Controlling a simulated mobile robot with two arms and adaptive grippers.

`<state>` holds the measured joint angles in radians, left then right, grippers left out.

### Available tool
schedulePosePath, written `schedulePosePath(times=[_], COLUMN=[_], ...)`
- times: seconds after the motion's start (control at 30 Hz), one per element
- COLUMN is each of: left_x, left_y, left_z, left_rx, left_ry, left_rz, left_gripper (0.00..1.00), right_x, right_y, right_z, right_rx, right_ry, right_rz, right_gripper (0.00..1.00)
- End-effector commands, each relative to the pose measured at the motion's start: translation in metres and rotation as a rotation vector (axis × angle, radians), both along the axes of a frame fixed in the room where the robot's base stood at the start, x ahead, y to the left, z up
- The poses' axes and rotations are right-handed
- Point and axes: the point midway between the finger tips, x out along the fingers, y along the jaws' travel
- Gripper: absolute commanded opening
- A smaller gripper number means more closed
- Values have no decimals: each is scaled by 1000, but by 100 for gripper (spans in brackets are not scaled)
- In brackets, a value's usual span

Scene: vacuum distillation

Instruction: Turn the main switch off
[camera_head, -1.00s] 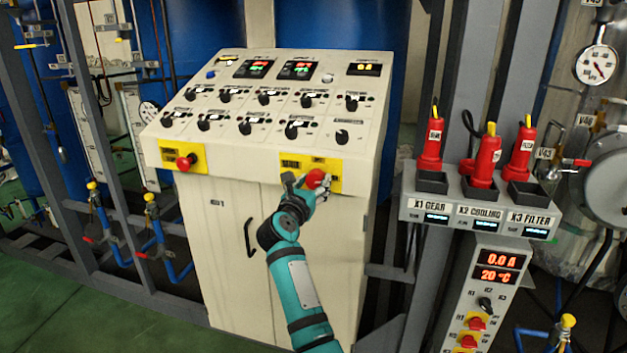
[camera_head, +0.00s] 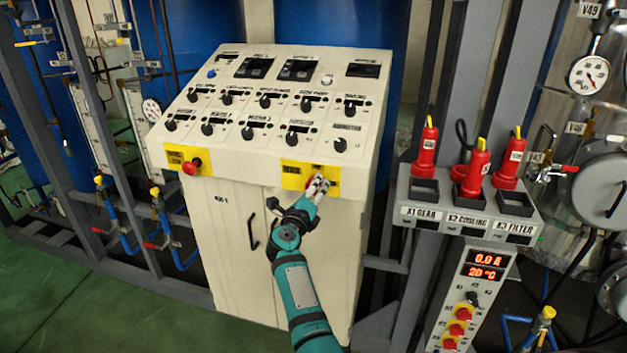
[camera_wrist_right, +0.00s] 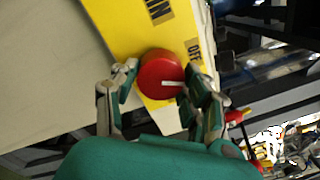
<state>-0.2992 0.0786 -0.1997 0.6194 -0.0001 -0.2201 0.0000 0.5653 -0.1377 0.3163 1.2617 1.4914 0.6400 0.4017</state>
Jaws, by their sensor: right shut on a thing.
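The main switch is a red round knob (camera_wrist_right: 160,75) on a yellow plate (camera_head: 296,176) at the right front of the white control cabinet. In the right wrist view a white mark on the knob points right, near the lettering "OFF". My right gripper (camera_head: 318,184) is at the knob, with a finger on each side of it, shut on it. The gripper also shows in the wrist view (camera_wrist_right: 158,84). In the head view it hides most of the knob. The panel displays (camera_head: 254,68) are dark. My left gripper is not in view.
Another red knob (camera_head: 191,166) sits on a yellow plate at the cabinet's left. Several black knobs cover the sloped panel. At right, a grey socket box (camera_head: 465,214) holds red plugs above a lit readout (camera_head: 484,264). Green floor (camera_head: 110,300) lies open at left.

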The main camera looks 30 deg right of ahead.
Motion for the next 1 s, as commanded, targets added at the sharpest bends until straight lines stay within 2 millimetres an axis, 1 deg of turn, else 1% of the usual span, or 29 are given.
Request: schedulePosePath(times=[0.03,0.2,0.4,0.7,1.0], left_x=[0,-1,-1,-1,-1], left_y=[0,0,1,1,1], left_z=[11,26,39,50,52], left_rx=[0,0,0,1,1], left_ry=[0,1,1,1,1], left_rz=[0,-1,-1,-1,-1], left_gripper=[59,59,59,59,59], right_x=[0,0,0,0,0], right_y=[1,1,1,1,1], right_z=[5,4,3,2,0], right_rx=[-29,-125,-220,-305,-329], right_ry=[35,149,257,356,384], right_rz=[2,2,2,4,3], right_gripper=[15,15,15,15,15])
